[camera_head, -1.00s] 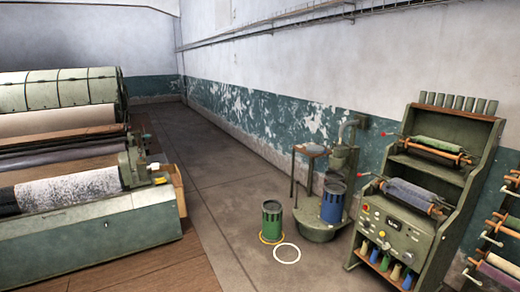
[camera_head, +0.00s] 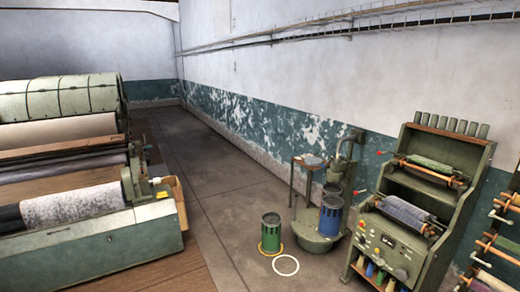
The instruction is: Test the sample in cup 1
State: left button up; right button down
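A green testing machine (camera_head: 452,165) with knobs and a small dark display (camera_head: 389,241) stands at the right by the wall. Several grey-green cylinders (camera_head: 452,126) stand in a row on its top. Small coloured vessels (camera_head: 370,269), blue, green and pale, sit in its bottom opening, partly cut off by the frame. I cannot tell which vessel is cup 1; no number is readable. Neither of my grippers is in view.
A green bucket (camera_head: 270,235) stands on the floor in a yellow ring, beside a white floor ring (camera_head: 286,265). A blue bucket (camera_head: 331,216) stands on a round-based stand (camera_head: 317,239). A large roller machine (camera_head: 85,235) fills the left. The floor aisle (camera_head: 200,165) is clear.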

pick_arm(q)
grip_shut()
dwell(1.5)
